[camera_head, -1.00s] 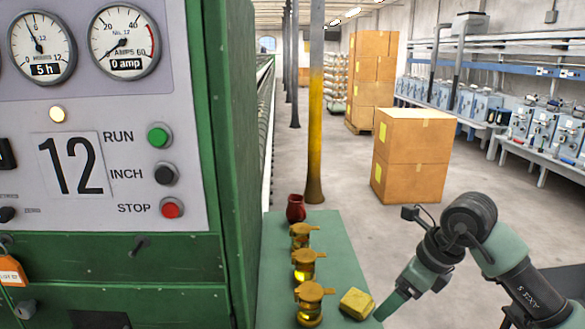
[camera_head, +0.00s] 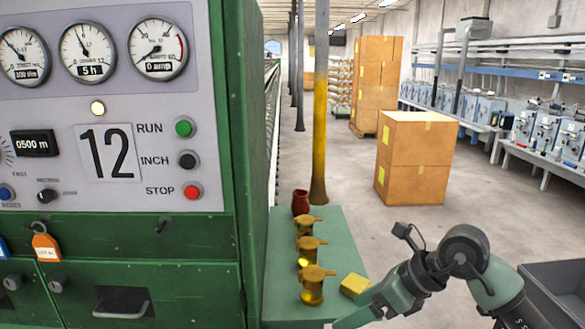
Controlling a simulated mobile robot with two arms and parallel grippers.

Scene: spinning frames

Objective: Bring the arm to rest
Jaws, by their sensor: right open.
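My right arm comes in from the lower right, its dark elbow bent and its green-grey forearm sloping down to the left. My right gripper (camera_head: 352,317) is at the bottom edge of the picture, beside the front right of a green tabletop (camera_head: 279,285). The gripper is open, and no object shows between its fingers. A yellow block (camera_head: 354,285) lies on the tabletop's right edge, just above the gripper in the picture. Whether the fingers touch anything is hard to tell. My left gripper is out of view.
Brass cups with lids (camera_head: 313,284) and a dark red jug (camera_head: 300,202) stand in a row on the tabletop. A green machine with a control panel (camera_head: 108,150) fills the left. A grey bin (camera_head: 565,285) is at lower right. Stacked cartons (camera_head: 415,158) stand beyond open floor.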

